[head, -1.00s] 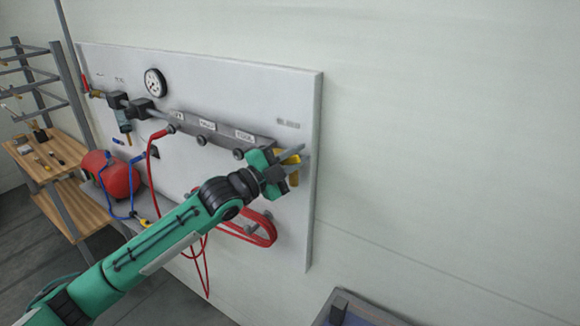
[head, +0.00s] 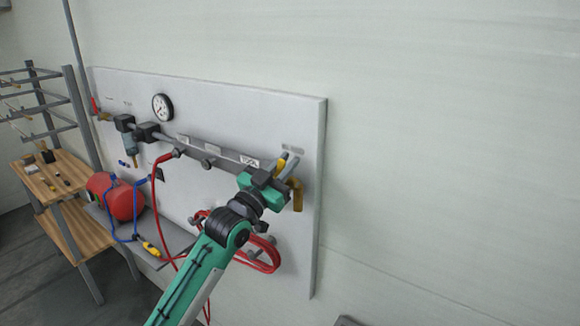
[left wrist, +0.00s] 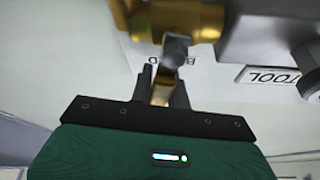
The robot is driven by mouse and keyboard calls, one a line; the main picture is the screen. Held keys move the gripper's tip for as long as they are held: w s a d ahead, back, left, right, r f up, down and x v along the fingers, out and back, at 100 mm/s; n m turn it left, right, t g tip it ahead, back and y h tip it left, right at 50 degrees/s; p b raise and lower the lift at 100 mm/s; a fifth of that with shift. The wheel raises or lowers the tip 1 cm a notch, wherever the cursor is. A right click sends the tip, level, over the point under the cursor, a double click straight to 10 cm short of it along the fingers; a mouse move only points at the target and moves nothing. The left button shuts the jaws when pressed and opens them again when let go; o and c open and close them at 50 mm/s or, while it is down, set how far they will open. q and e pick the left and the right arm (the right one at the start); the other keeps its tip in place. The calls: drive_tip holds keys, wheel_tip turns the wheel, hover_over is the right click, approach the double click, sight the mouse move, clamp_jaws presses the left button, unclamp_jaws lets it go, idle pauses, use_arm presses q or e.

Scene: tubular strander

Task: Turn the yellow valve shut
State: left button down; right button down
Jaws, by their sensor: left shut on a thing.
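The yellow valve handle (head: 280,166) is at the right end of the grey manifold on the wall panel, beside a brass elbow (head: 297,193). My left gripper (head: 288,162) is at the valve, with its fingers on either side of the handle and pointing up and right. It is shut on the handle. In the left wrist view the brass valve body (left wrist: 178,18) is at the top, just beyond the fingers (left wrist: 163,88), with a narrow yellowish strip of handle between them. The gripper hides part of the valve in the head view. My right gripper is not in view.
The white panel (head: 225,115) also carries a gauge (head: 162,107), the labelled manifold (head: 215,150) and a coiled red hose (head: 262,258). A red tank (head: 122,200) stands on a shelf at left, near a wooden rack (head: 52,180). The wall right of the panel is bare.

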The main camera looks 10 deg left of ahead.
use_arm(q)
drive_tip(key=shift+w+a+r+n+y, duration=0.1)
drive_tip(key=shift+a+n+y, duration=0.15)
drive_tip(key=shift+n+y, duration=0.45)
drive_tip(key=shift+w+a+n+t+p, duration=0.1)
drive_tip(key=shift+a+n+t+p, duration=0.1)
drive_tip(key=shift+n, duration=0.35)
drive_tip(key=shift+a+n+t+p, duration=0.1)
drive_tip(key=shift+n+p, duration=0.05)
drive_tip(key=shift+n, duration=0.4)
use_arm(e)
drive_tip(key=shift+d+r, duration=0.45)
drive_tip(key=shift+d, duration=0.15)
use_arm(q)
drive_tip(key=c, duration=1.3)
unclamp_jaws()
drive_tip(key=shift+c, duration=0.2)
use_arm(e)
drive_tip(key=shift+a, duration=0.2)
